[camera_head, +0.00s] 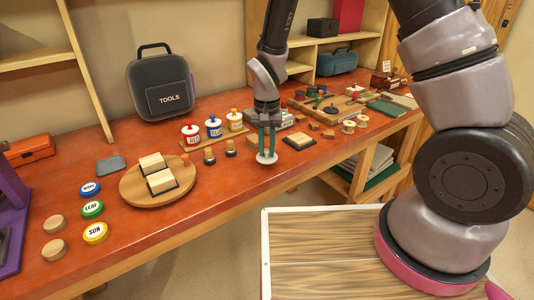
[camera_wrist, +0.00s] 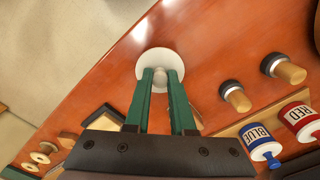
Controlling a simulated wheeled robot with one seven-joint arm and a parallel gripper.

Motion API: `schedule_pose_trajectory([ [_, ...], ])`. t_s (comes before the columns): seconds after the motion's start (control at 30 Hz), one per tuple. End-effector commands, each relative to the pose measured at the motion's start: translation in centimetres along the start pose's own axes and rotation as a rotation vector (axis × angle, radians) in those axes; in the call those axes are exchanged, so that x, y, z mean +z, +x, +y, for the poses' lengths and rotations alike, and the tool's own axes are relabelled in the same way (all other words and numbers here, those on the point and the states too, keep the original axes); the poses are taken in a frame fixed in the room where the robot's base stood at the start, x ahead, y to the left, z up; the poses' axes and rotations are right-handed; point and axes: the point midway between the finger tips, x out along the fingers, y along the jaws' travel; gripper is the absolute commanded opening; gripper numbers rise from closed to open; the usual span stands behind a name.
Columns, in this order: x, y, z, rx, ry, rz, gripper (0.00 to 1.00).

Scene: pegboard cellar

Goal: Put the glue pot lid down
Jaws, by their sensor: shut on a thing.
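The glue pot lid (camera_wrist: 151,63) is a pale round disc with a small grey knob, between the green fingertips in the wrist view. My gripper (camera_wrist: 161,82) is shut on its knob from above. In the head view the lid (camera_head: 267,158) shows as a white disc under my gripper (camera_head: 267,143), over the front part of the red-brown workbench (camera_head: 220,169). It looks level. I cannot tell whether its underside touches the bench. I cannot make out the glue pot itself.
A sanding block (camera_head: 299,141) lies to the right. The bench's front edge is close.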

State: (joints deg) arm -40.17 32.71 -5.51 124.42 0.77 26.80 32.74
Motion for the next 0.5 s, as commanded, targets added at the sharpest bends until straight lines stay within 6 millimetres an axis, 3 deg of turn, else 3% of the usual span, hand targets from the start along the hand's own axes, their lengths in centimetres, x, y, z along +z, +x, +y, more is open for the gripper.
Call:
schedule_pose_trajectory([
  [0.1,0.0,1.7,0.1,0.002,0.0,-0.002,0.0],
  [0.47,0.0,2.2,0.1,0.001,0.0,0.0,0.0],
  [0.5,0.0,2.2,0.0,0.0,0.0,0.0,0.3],
])
